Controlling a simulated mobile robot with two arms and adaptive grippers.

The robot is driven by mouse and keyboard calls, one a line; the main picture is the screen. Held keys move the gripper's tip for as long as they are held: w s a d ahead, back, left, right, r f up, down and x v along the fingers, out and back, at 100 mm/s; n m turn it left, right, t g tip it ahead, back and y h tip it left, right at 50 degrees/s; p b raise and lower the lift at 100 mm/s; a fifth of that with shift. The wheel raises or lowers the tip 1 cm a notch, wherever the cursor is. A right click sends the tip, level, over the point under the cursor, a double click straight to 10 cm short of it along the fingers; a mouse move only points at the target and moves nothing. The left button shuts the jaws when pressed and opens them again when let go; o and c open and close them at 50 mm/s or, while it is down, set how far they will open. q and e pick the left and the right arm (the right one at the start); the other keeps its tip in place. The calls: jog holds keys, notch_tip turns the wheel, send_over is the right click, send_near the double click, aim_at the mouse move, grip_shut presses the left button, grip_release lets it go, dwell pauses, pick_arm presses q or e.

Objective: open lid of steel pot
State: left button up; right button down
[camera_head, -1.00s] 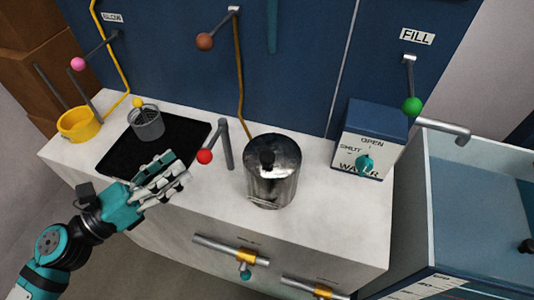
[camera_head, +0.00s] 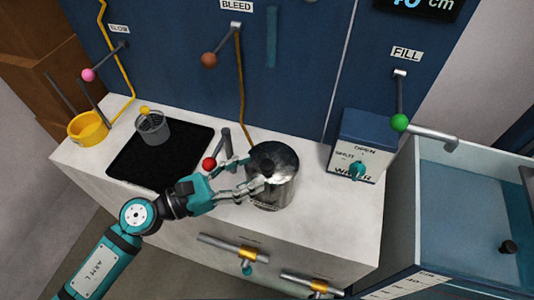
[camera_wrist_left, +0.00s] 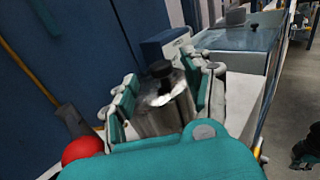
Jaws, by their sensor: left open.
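The steel pot (camera_head: 281,192) stands upright on the white counter, with its shiny lid (camera_head: 272,154) on top. My left gripper (camera_head: 253,174) is open at the left side of the pot in the head view. In the left wrist view the pot's body (camera_wrist_left: 165,118) and lid appear between the spread fingers (camera_wrist_left: 165,90). I cannot tell whether a finger touches the pot.
A red-knobbed lever (camera_head: 209,164) stands close behind my left gripper. A black mat (camera_head: 160,170) with a grey mesh cup (camera_head: 152,128) lies to the left, near a yellow cup (camera_head: 88,128). A water valve box (camera_head: 362,147) stands right of the pot. A water tank (camera_head: 470,205) is further right.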

aim_at(261, 168)
pick_arm(q)
jog(key=p+x, duration=0.1)
jog(key=x, duration=0.4)
grip_shut()
dwell(0.3)
jog(key=shift+d, duration=0.1)
